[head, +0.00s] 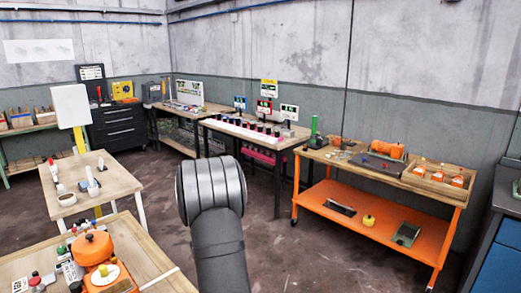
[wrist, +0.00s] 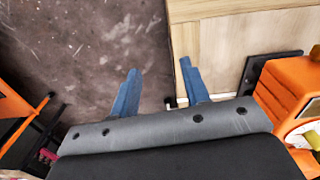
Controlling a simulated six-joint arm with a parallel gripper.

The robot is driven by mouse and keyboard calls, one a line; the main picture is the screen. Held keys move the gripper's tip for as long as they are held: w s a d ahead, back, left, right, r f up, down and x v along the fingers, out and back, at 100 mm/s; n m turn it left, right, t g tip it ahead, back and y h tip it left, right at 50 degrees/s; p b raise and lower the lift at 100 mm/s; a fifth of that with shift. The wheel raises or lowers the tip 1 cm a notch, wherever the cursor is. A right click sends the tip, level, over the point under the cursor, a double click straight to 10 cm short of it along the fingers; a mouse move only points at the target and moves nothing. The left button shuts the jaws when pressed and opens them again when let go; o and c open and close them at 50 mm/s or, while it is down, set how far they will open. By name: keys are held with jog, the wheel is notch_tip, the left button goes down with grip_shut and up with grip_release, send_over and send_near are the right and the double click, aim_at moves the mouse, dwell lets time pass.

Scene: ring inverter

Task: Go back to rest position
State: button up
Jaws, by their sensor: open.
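My gripper (wrist: 160,95) shows in the wrist view with its two blue fingers apart and nothing between them. It hangs over the brown floor beside the edge of a light wooden table (wrist: 225,45). The right finger is near or over the table's edge; I cannot tell its height. In the head view my grey arm rises at the bottom middle, and its end and the gripper are hidden there.
A wooden table (head: 150,250) with an orange round-bodied device (head: 92,247) is at the lower left. An orange cart (head: 375,215) stands to the right. Workbenches line the back wall. Brown floor (head: 275,255) is clear between the arm and the cart.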

jog(key=s+d+f+m, duration=0.4)
jog(key=d+f+m, duration=0.2)
jog(key=d, duration=0.5)
jog(key=shift+s+d+f+m, duration=0.2)
jog(key=shift+d+f+m, duration=0.15)
jog(key=shift+f+m, duration=0.05)
